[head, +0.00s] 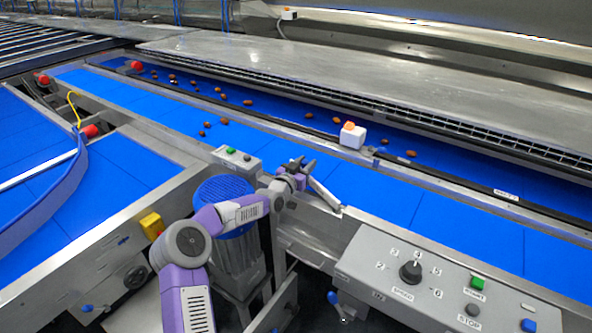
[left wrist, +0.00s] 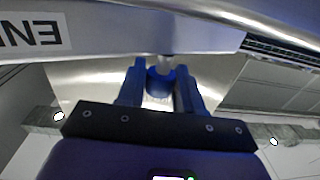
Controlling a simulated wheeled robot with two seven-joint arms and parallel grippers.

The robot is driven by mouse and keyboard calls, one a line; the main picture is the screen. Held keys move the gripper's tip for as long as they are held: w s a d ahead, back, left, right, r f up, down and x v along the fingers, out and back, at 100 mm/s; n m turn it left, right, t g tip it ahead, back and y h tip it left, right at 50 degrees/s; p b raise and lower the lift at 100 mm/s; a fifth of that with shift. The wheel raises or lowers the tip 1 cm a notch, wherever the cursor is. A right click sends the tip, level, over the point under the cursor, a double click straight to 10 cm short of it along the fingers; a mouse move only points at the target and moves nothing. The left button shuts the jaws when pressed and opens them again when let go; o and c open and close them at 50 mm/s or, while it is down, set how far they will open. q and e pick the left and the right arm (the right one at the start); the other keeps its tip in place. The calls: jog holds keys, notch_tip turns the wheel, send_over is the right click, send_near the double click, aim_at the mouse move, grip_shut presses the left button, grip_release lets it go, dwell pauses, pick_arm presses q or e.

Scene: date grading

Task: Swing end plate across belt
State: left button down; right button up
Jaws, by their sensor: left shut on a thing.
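The end plate (head: 325,194) is a thin silver bar at the near edge of the blue belt (head: 375,190), just right of my left gripper. My left gripper (head: 298,168) is over the belt's near side. In the left wrist view its two fingers (left wrist: 160,84) are shut on a round blue knob (left wrist: 161,80) just below the plate. The knob is hidden in the head view. My right gripper is not in view.
A control panel (head: 440,285) with a speed dial and buttons stands at front right. A small button box (head: 236,159) is left of my gripper. Several brown dates (head: 224,121) lie on the belts. A white box (head: 352,136) sits on the divider rail beyond.

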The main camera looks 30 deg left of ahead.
pick_arm(q)
jog(key=c, duration=0.8)
grip_release()
jog(key=shift+c, duration=0.2)
jog(key=shift+s+a+p, duration=0.15)
jog(key=shift+s+p, duration=0.4)
jog(key=shift+s, duration=3.2)
